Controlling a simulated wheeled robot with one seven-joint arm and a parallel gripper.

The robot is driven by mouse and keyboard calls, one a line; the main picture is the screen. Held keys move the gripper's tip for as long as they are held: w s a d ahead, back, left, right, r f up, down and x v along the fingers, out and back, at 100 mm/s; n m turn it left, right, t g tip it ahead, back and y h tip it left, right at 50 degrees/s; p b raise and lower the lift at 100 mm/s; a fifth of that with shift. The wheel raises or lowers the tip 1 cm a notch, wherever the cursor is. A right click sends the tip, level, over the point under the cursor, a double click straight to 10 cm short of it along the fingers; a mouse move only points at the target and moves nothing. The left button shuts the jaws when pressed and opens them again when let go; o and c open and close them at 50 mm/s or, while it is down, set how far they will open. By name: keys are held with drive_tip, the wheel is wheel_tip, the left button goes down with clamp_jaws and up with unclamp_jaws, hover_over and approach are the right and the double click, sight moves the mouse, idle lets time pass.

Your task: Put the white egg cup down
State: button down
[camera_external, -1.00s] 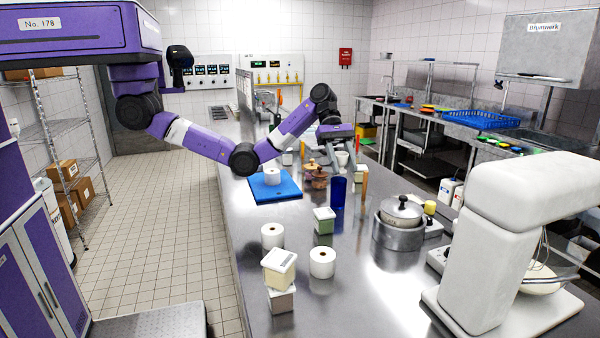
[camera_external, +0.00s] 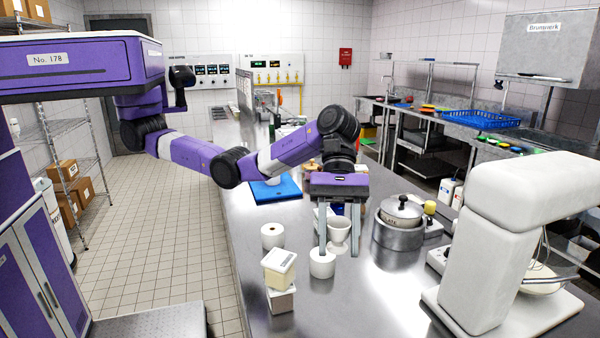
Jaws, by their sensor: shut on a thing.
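The white egg cup (camera_external: 339,230) is upright between the two fingers of my gripper (camera_external: 339,243), over the steel counter (camera_external: 375,300). My gripper points down and is shut on the cup. The cup's flared bowl and narrower lower part show. I cannot tell whether its foot touches the counter or hangs just above it.
A white roll (camera_external: 322,264) stands right in front of the cup, close to the left finger. Another roll (camera_external: 272,235) and two stacked tubs (camera_external: 280,268) are to the left. A lidded pot (camera_external: 398,227) stands to the right.

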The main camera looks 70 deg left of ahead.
sight(334, 328)
drive_tip(key=shift+w+d+f, duration=0.1)
drive_tip(key=shift+d+f, duration=0.05)
drive_tip(key=shift+f, duration=0.25)
wheel_tip(334, 328, down, 19)
drive_tip(key=shift+f+b, duration=0.1)
drive_tip(key=shift+b, duration=0.4)
drive_tip(key=shift+f, duration=0.1)
drive_tip(key=c, duration=0.8)
unclamp_jaws()
drive_tip(key=p+v, duration=0.1)
drive_tip(key=v, duration=1.1)
